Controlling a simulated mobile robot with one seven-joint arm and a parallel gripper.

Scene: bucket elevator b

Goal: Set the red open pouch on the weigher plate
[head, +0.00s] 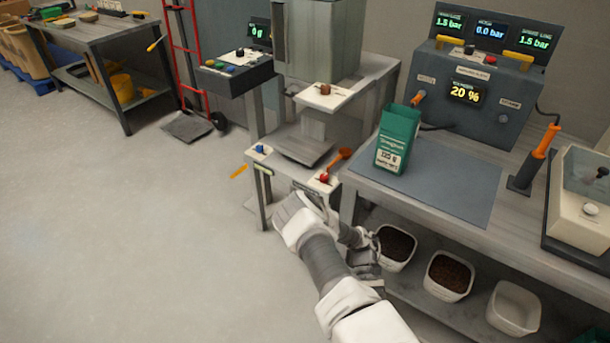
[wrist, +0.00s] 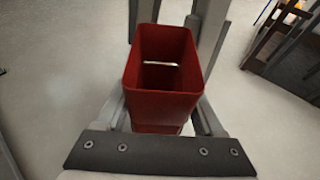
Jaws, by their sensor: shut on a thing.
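The red open pouch (wrist: 160,85) stands mouth-up between my fingers in the wrist view, and its inside looks empty. My gripper (wrist: 176,40) is shut on it. In the head view my gripper (head: 316,196) is low in front of the weighing stand, and my own arm hides the pouch there. The weigher plate (head: 303,148) is a grey plate under the hopper, just beyond and above my gripper. It is bare, and the pouch is apart from it.
An orange scoop (head: 340,157) and a red button (head: 324,178) are right of the plate. A green pouch (head: 398,138) stands on the bench mat (head: 450,185). White bins (head: 449,275) are on the shelf below. The floor to the left is open.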

